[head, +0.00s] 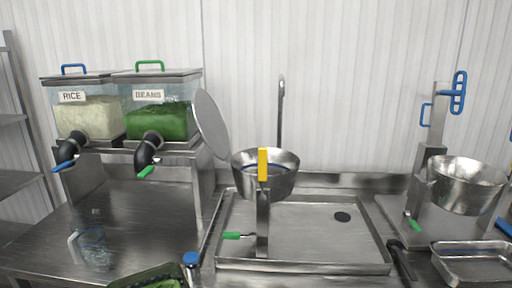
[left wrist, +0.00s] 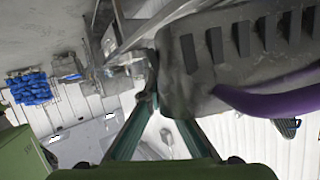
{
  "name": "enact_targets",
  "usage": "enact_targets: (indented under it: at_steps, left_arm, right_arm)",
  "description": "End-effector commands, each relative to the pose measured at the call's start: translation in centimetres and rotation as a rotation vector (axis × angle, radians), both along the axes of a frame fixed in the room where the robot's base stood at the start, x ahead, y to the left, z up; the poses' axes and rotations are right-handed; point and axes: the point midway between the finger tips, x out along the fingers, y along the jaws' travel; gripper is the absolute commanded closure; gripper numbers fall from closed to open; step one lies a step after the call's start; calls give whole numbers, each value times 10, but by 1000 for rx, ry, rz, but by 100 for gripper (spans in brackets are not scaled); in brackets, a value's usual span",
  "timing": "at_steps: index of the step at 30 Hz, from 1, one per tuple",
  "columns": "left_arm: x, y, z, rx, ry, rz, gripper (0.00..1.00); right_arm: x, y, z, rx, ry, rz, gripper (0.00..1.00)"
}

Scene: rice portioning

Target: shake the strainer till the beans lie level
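Green beans fill the right see-through dispenser (head: 158,122), labelled BEANS, in the head view. A round metal bowl (head: 284,184) stands over the sink tray, with a blue ring inside and a yellow handle (head: 263,164) in front. I cannot tell whether it is the strainer, and no beans show in it. A dark, green-edged thing (head: 150,278) is cut off at the bottom edge; I cannot tell what it is. My left gripper (left wrist: 152,92) shows in the left wrist view, its teal-edged fingers converging; whether they hold anything is unclear. My right gripper is out of view.
A RICE dispenser (head: 88,117) stands beside the beans. A clear cup (head: 95,249) is on the left counter. The sink tray (head: 315,232) is mostly bare. At the right are another metal bowl (head: 465,186) on a stand and a shallow metal pan (head: 475,262).

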Motion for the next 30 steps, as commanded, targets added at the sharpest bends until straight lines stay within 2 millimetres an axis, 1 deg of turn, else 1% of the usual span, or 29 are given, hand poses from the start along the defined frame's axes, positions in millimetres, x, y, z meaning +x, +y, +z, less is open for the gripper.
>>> enact_targets:
  at_steps: [7,10,15,17,20,26,28,30]
  left_arm:
    - [24,14,2,0,-7,2,100]
    - [21,12,2,-1,-7,1,100]
    - [3,1,1,-1,-5,2,100]
    - [0,-1,1,-1,-6,3,100]
    - [5,2,2,-1,-8,3,100]
    - [24,15,2,0,-7,4,100]
    - [23,14,2,0,-7,3,100]
    - [17,10,1,-1,-5,2,100]
  right_arm:
    - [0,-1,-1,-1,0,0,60]
    - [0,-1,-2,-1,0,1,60]
    - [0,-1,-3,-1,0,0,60]
    - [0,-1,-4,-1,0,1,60]
    - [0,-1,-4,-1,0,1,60]
    - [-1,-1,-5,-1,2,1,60]
    - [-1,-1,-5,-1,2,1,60]
    - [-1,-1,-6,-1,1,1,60]
